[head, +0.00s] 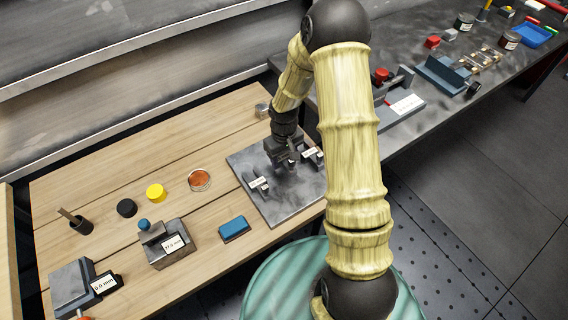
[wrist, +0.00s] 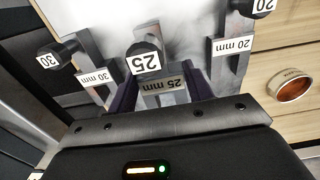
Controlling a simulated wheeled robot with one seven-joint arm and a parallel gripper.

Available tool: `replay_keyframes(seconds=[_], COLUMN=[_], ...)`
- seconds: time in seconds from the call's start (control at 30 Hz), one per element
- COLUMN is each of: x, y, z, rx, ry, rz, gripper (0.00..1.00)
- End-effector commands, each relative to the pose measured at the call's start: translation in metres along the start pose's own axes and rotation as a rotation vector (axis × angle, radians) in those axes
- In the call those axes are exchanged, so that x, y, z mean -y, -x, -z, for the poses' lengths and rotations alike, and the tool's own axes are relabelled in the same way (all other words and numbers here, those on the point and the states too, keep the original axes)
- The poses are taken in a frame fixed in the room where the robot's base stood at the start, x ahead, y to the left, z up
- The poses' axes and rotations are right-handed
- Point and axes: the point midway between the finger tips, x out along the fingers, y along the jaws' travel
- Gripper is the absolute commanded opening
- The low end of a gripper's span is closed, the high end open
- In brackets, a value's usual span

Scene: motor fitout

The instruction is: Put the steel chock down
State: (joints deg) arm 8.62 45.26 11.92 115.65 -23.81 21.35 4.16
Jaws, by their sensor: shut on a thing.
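My gripper (head: 285,158) is over the grey steel plate (head: 275,212) on the wooden bench. In the wrist view its dark fingers (wrist: 158,97) are shut on a steel chock (wrist: 165,84) with a "25 mm" label and a black knob (wrist: 147,62) marked 25. Similar labelled pieces stand on either side: a 30 mm one (wrist: 95,76) at left and a 20 mm one (wrist: 231,47) at right. In the head view my gripper mostly hides the held chock. I cannot tell whether its underside touches the plate.
The wooden bench (head: 100,170) holds a black disc (head: 127,208), a yellow disc (head: 155,193), a copper-coloured round piece (head: 200,180), a blue block (head: 234,229) and a labelled block with a blue knob (head: 168,248). A dark bench (head: 440,115) with several fixtures lies at right.

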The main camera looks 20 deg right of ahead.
Motion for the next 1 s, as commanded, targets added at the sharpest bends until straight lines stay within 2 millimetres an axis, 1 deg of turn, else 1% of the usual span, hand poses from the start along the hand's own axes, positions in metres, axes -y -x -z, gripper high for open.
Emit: replay_keyframes(seconds=[0.07,0.17,0.33,0.43,0.83,0.87,0.93,0.97,1.0], x=[0.0,0.0,0.0,0.0,0.0,0.0,0.0,0.0,0.0], y=[0.001,-0.004,-0.026,-0.035,-0.04,-0.04,-0.04,-0.04,-0.04], z=[0.0,0.0,-0.001,-0.001,0.0,0.0,-0.001,-0.001,-0.001], rx=[-0.001,0.001,0.004,0.002,0.0,0.001,0.001,0.001,0.001], ry=[0.0,0.0,0.001,0.0,0.0,0.0,0.0,0.0,0.0], rz=[0.0,0.0,0.001,0.0,0.0,0.0,0.0,0.0,0.0], gripper=[0.08,0.08,0.08,0.08,0.08,0.55,0.68,0.72,0.72])
